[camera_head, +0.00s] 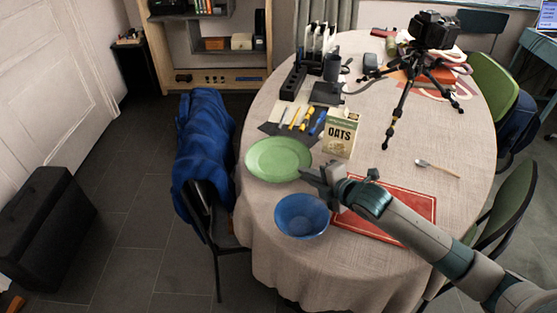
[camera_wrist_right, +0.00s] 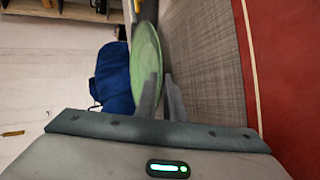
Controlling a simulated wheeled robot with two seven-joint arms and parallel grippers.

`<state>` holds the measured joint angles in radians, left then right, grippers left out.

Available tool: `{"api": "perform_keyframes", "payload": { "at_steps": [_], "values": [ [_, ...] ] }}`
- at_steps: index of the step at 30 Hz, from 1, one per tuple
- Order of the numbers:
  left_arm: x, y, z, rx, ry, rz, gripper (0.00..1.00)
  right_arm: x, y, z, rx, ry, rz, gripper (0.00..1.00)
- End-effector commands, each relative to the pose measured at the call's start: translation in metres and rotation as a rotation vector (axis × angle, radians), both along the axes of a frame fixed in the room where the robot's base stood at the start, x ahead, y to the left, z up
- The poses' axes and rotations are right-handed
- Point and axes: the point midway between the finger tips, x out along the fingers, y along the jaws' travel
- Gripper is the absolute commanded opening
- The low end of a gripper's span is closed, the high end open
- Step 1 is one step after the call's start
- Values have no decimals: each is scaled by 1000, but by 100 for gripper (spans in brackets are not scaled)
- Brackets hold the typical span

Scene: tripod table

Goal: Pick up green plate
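The green plate (camera_head: 278,158) is round and shallow, at the left side of the round table (camera_head: 262,215). It also shows in the right wrist view (camera_wrist_right: 146,55), its rim running between or just behind my fingers. My right gripper (camera_head: 312,175) is at the plate's near right edge. In the right wrist view its two fingers (camera_wrist_right: 163,95) are a narrow gap apart at the rim; I cannot tell whether they grip it. My left gripper is not in view.
A blue bowl (camera_head: 301,216) stands close in front of the gripper. A red placemat (camera_head: 405,209) lies under my right arm. An oats box (camera_head: 341,135) and a dark mat with utensils (camera_head: 285,127) are behind. A tripod with camera (camera_head: 420,65) stands farther back. A chair holds a blue jacket (camera_head: 203,135).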

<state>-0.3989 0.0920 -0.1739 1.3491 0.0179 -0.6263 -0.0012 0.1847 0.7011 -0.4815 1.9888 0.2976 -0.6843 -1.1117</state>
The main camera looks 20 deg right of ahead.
Motion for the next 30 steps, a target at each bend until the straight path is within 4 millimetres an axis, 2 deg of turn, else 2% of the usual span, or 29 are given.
{"api": "perform_keyframes", "payload": {
  "at_steps": [4, 11, 12, 13, 30],
  "values": [
    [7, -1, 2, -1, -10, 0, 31, 0, 0, 0, 0, 0, 0, 8],
    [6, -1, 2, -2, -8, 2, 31, 0, 0, 0, 0, 0, 0, 8],
    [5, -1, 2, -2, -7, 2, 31, 0, 0, 0, 0, 0, 0, 1],
    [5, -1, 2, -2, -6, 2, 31, 0, 0, 0, 0, 0, 0, 0],
    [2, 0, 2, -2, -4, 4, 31, -1, 0, -1, 0, 2, 0, 0]
  ]
}}
